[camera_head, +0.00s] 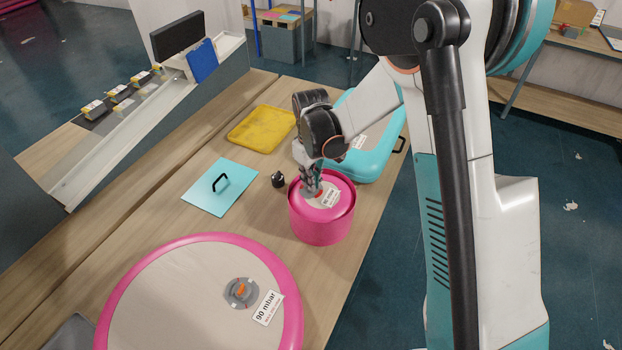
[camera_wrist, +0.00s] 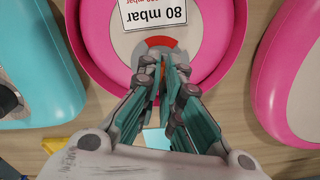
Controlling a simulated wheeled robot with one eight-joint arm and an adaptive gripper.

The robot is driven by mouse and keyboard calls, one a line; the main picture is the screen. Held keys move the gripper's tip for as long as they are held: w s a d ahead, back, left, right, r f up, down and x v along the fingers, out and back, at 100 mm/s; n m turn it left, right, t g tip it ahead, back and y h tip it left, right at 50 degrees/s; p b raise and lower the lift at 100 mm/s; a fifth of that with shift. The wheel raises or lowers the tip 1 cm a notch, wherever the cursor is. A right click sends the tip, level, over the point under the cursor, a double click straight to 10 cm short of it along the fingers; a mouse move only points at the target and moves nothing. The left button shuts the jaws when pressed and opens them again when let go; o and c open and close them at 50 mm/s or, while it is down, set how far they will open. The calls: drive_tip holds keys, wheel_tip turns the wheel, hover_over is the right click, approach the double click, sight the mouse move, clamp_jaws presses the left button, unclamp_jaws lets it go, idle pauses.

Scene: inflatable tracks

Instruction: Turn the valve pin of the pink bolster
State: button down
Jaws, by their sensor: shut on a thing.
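The pink bolster (camera_head: 322,222) is a short pink cylinder standing upright on the wooden table in the head view. Its pale top has an "80 mbar" label, and its pink rim also fills the middle of the wrist view (camera_wrist: 98,40). The valve on top shows a grey ring with a red-orange arc (camera_wrist: 160,43). My gripper (camera_head: 312,187) points down onto the valve. In the wrist view its teal-padded fingers (camera_wrist: 172,78) are close together around the valve pin, which is mostly hidden between them; only a little orange shows beside the fingertips.
A large round pink-rimmed inflatable (camera_head: 200,292) marked 90 mbar lies in front. A small black object (camera_head: 278,179), a light-blue plate with a handle (camera_head: 220,187) and a yellow tray (camera_head: 262,129) lie to the left.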

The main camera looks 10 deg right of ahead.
drive_tip(key=m+b, duration=0.3)
drive_tip(key=m, duration=0.3)
drive_tip(key=m+b, duration=0.1)
drive_tip(key=m, duration=0.5)
drive_tip(key=shift+b, duration=0.4)
idle(0.3)
drive_tip(key=c, duration=1.8)
unclamp_jaws()
drive_tip(key=shift+r, duration=0.1)
wheel_tip(320, 180, up, 12)
drive_tip(key=shift+f, duration=0.1)
